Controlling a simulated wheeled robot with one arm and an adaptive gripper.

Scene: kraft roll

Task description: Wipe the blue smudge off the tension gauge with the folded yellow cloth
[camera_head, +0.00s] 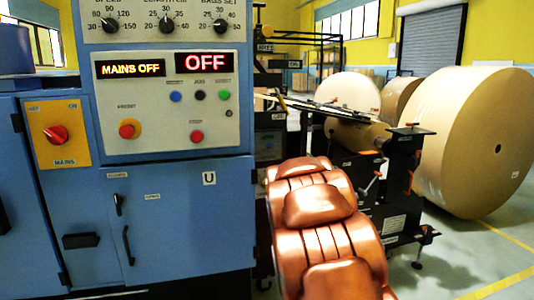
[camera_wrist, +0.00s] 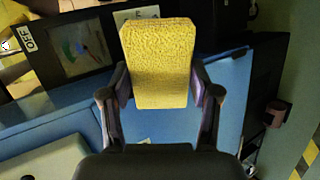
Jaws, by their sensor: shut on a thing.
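My gripper (camera_wrist: 160,88) is shut on the folded yellow cloth (camera_wrist: 158,50), with one finger on each side of it. The cloth is a thick, rough-textured block and stands out beyond the fingertips. A gauge face (camera_wrist: 84,44) in a dark frame lies to the left of the cloth in the wrist view, apart from it. The face shows red, green and blue colour. I cannot tell which of the blue is the smudge. In the head view I make out neither the gripper, the cloth nor the gauge.
A blue machine cabinet (camera_head: 170,225) with knobs, buttons and lit displays stands at the left. A black roll stand (camera_head: 402,165) and a large kraft roll (camera_head: 470,140) are at the right. A blue surface (camera_wrist: 60,112) lies below the gauge. Floor (camera_head: 455,250) is clear at the lower right.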

